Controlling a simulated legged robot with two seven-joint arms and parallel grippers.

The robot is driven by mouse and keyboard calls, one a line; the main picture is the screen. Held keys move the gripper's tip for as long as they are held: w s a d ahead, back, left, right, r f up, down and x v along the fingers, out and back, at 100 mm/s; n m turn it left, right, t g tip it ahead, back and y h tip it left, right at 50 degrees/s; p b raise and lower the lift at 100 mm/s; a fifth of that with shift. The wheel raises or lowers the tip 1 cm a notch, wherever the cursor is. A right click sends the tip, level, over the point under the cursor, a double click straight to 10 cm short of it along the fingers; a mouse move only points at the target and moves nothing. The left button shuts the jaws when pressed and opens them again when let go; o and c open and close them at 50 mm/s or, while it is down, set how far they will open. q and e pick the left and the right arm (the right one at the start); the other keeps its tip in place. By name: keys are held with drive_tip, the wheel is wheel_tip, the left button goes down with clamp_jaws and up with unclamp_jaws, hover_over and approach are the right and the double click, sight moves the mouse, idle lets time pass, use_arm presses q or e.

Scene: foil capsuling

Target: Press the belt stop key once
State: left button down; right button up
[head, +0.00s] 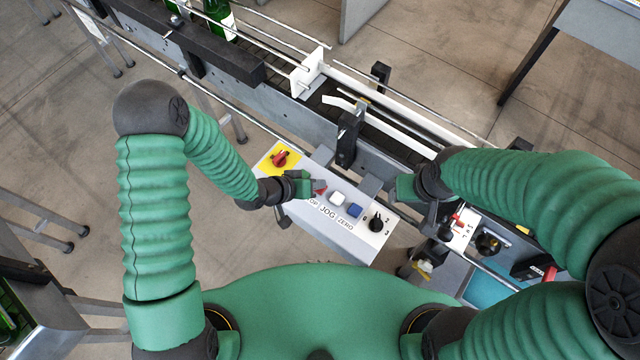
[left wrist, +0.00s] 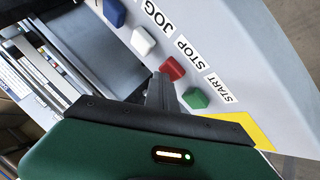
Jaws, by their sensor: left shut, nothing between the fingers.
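The red stop key (left wrist: 172,69) sits beside the STOP label in the left wrist view, between the green start key (left wrist: 195,98) and the white jog key (left wrist: 143,41). In the head view the red key (head: 319,187) shows partly beside my gripper. My left gripper (head: 306,187) is shut and empty. Its fingertips (left wrist: 160,82) are right beside the red key's edge in the wrist view; I cannot tell whether they touch it.
Green bottles (head: 219,17) stand at upper left.

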use_arm(q)
drive_tip(key=shift+r+p, duration=0.7)
drive_tip(key=shift+r, duration=0.2)
wheel_tip(320, 180, up, 5)
drive_tip(key=p, duration=0.4)
drive_tip(key=shift+p, duration=0.35)
drive_tip(key=a+y+b, duration=0.4)
drive_tip(key=a, duration=0.5)
drive_tip(key=s+a+r+n+g+y+b, duration=0.1)
drive_tip(key=s+a+r+g+y+b, duration=0.1)
drive_tip(key=s+a+r, duration=0.5)
drive_tip(key=s+a+y+b, duration=0.1)
drive_tip(key=s+a+b, duration=0.1)
drive_tip(key=s+a, duration=0.1)
drive_tip(key=shift+s+r+n+g, duration=0.15)
drive_tip(key=shift+r+n+g, duration=0.1)
drive_tip(key=shift+n+g, duration=0.15)
